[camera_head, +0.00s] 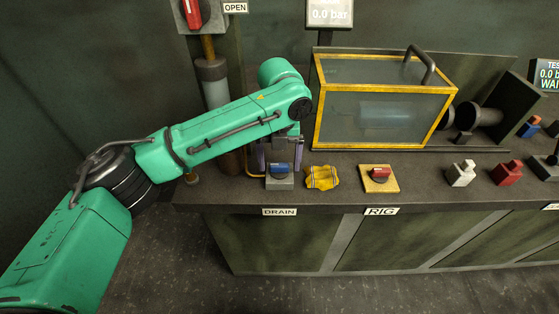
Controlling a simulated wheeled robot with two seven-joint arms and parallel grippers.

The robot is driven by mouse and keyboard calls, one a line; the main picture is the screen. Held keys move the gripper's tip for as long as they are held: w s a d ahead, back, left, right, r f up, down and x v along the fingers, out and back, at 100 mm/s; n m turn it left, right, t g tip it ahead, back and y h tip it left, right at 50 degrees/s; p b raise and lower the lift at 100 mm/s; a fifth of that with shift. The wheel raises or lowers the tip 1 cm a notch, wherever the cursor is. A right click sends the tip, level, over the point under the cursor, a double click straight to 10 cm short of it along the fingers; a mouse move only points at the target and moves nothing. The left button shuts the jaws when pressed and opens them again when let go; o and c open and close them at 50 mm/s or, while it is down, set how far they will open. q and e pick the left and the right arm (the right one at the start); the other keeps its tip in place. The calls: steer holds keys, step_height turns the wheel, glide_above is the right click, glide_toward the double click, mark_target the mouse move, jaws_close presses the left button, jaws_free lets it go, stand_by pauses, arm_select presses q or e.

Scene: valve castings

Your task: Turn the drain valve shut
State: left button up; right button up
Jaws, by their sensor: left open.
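The drain valve (280,170) has a blue handle on a small grey block at the bench's left front, above the label DRAIN (279,212). My left gripper (279,158) points down right over it, with one finger showing on each side of the blue handle. The gripper is open; whether the fingers touch the handle I cannot tell. The green left arm comes in from the left, and its wrist hides the space just above the valve. My right gripper is not in view.
A yellow cloth (322,177) lies just right of the drain valve. A yellow-framed clear box (383,100) stands behind. White (461,174) and red (507,173) castings sit farther right. A red OPEN lever (192,13) is upper left.

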arm_select(q)
steer(key=c, duration=1.4)
steer(key=shift+r+n+p, duration=0.2)
steer(key=shift+n+p, duration=0.2)
steer(key=shift+p, duration=0.5)
steer(key=n+p, duration=0.9)
steer(key=p, duration=0.3)
steer(key=shift+r, duration=0.1)
steer(key=n+p, duration=0.3)
steer(key=n, duration=0.1)
steer(key=shift+n+p, duration=0.3)
steer(key=shift+p, duration=0.05)
steer(key=shift+w+f+n+p, duration=0.1)
steer(key=shift+n+p, duration=0.45)
steer(key=shift+n, duration=0.35)
steer(key=shift+w+f+n+p, duration=0.1)
steer(key=shift+n+p, duration=0.4)
steer(key=shift+n, duration=0.4)
steer(key=o, duration=1.4)
steer(key=shift+s, duration=0.1)
steer(key=shift+f, duration=0.1)
